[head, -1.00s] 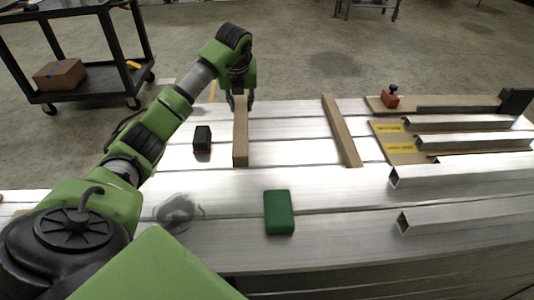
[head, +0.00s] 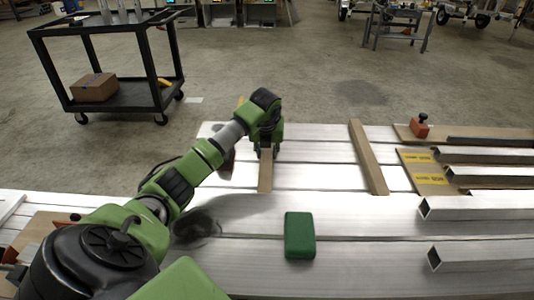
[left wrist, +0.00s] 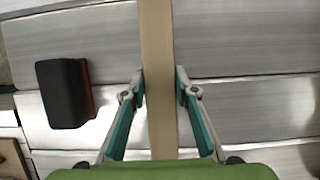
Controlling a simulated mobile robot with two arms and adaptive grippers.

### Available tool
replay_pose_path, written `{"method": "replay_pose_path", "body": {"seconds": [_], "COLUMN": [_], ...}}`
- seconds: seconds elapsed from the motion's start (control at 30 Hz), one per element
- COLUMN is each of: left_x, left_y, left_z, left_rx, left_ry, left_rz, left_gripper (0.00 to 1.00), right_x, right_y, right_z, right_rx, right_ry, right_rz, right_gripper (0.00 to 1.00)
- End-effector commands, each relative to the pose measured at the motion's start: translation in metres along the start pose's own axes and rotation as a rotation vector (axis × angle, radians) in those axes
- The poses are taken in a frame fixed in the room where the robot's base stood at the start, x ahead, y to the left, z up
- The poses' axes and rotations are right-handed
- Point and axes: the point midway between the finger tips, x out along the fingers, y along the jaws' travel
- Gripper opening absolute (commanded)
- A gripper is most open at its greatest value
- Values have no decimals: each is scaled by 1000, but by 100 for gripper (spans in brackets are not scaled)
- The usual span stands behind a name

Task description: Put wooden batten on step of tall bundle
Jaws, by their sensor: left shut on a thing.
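A wooden batten (head: 265,172) lies on the flat aluminium surface (head: 330,222), its near end toward me. My left gripper (head: 266,148) is over its far part. In the left wrist view, the fingers (left wrist: 160,88) are on both sides of the batten (left wrist: 157,45), shut on it. Its far end is hidden by the gripper in the head view. A second wooden batten (head: 368,157) lies to the right, apart from it. I cannot tell which stack is the tall bundle or where its step is. My right gripper is not in view.
A green block (head: 299,235) lies on the near profiles. A black block (left wrist: 66,92) is left of the held batten in the left wrist view. Square tubes (head: 475,207) and a red-orange clamp-like item (head: 419,126) are at the right. A black cart (head: 120,95) stands beyond.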

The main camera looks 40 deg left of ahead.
Motion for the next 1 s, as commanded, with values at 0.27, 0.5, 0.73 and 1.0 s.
{"method": "replay_pose_path", "body": {"seconds": [0.27,0.5,0.73,1.0], "left_x": [0,0,-8,-62], "left_y": [0,0,0,0], "left_z": [0,0,1,2], "left_rx": [0,0,0,1], "left_ry": [2,1,-1,-4], "left_rz": [1,1,0,0], "left_gripper": [40,44,44,44], "right_x": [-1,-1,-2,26], "right_y": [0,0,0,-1], "right_z": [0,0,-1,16], "right_rx": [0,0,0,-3], "right_ry": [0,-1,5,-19], "right_rz": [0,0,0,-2], "right_gripper": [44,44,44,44]}}
